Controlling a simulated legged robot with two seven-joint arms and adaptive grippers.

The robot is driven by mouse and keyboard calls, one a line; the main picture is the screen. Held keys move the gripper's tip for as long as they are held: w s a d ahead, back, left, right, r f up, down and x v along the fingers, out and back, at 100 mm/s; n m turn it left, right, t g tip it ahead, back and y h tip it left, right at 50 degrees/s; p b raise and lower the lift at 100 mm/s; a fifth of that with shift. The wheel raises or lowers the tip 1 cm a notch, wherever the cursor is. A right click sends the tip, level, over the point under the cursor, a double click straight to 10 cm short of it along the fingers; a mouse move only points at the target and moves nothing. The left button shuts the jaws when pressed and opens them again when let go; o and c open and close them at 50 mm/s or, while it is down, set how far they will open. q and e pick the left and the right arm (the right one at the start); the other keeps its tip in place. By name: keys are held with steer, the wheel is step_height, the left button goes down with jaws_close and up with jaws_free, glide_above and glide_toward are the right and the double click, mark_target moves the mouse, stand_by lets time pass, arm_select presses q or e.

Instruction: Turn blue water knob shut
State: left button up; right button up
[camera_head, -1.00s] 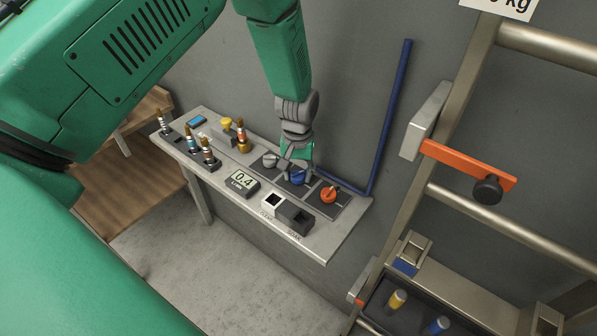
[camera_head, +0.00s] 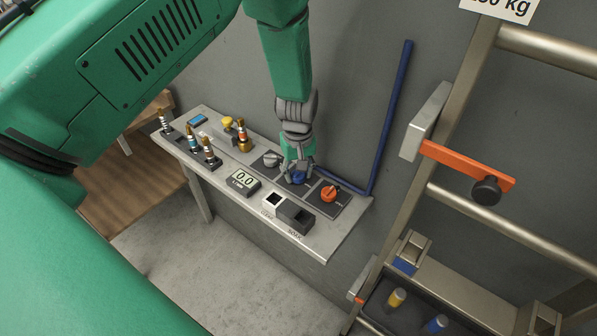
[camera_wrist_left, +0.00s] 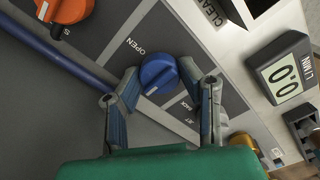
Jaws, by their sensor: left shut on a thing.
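The blue water knob (camera_head: 297,178) sits on a dark panel on the grey bench, between a grey knob and an orange knob. In the left wrist view the blue knob (camera_wrist_left: 159,74) shows between my two fingers, near the printed word OPEN. My left gripper (camera_head: 299,170) reaches down onto it from above and is shut on it; the fingers hide part of it in the head view. In the left wrist view the left gripper (camera_wrist_left: 160,85) has one finger on each side of the knob. The flow display (camera_head: 244,179) reads 0.0. My right gripper is not seen.
The orange knob (camera_head: 329,194) is close on the right, the grey knob (camera_head: 271,159) close on the left. A blue pipe (camera_head: 389,115) runs up the wall behind. Several nozzles stand at the bench's left. A metal ladder frame (camera_head: 435,150) stands at the right.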

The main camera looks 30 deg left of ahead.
arm_select(q)
steer(key=shift+w, duration=0.1)
steer(key=o, duration=1.1)
steer(key=shift+r, duration=0.35)
step_height(320, 180, up, 11)
steer(key=shift+r, duration=0.1)
